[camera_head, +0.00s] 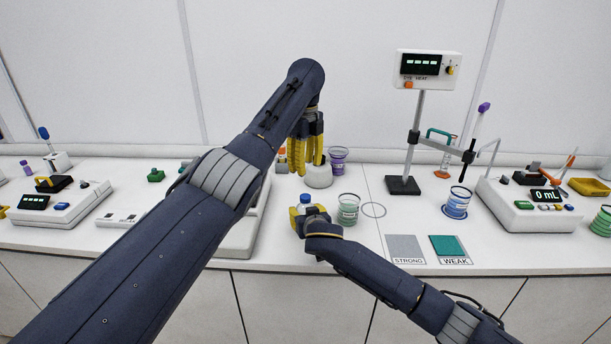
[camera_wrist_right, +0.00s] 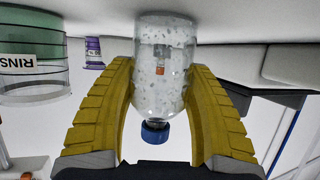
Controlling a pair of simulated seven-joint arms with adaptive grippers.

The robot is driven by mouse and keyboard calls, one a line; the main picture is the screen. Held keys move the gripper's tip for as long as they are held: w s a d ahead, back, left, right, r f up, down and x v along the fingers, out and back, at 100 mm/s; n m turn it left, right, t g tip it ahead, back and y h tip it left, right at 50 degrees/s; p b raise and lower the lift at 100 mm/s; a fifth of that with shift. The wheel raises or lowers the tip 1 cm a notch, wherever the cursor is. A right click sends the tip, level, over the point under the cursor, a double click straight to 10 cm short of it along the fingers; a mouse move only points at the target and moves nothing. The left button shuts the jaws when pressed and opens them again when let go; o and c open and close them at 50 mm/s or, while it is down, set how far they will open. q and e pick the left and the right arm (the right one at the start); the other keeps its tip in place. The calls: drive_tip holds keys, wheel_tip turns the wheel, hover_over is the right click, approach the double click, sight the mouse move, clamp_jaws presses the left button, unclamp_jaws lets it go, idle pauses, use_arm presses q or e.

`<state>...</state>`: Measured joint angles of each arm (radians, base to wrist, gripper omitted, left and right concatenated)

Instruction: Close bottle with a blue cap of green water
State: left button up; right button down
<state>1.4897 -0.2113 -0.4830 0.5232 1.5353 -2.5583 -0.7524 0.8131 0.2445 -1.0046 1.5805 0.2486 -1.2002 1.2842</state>
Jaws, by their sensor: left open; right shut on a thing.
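The bottle (camera_wrist_right: 160,75) is clear, with pale speckles and no green water that I can make out. It has a blue cap (camera_wrist_right: 155,132) at its neck; whether the cap is seated tight I cannot tell. My right gripper (camera_wrist_right: 160,95) is shut around the bottle's body, one yellow finger on each side. In the head view the blue cap (camera_head: 305,198) shows above my right gripper (camera_head: 301,211), which hides most of the bottle. My left gripper (camera_head: 305,165) is open, fingers pointing down, above and behind the bottle, apart from the cap.
A beaker of green liquid (camera_head: 348,209) stands just right of the bottle. A purple beaker (camera_head: 338,160) and a round white vessel (camera_head: 318,176) are behind. A stand (camera_head: 403,185), a blue beaker (camera_head: 456,203) and STRONG (camera_head: 405,248) and WEAK (camera_head: 450,248) pads lie to the right.

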use_arm(q)
drive_tip(key=shift+r, duration=0.45)
use_arm(e)
drive_tip(key=shift+c, duration=2.3)
unclamp_jaws()
drive_tip(key=v, duration=1.2)
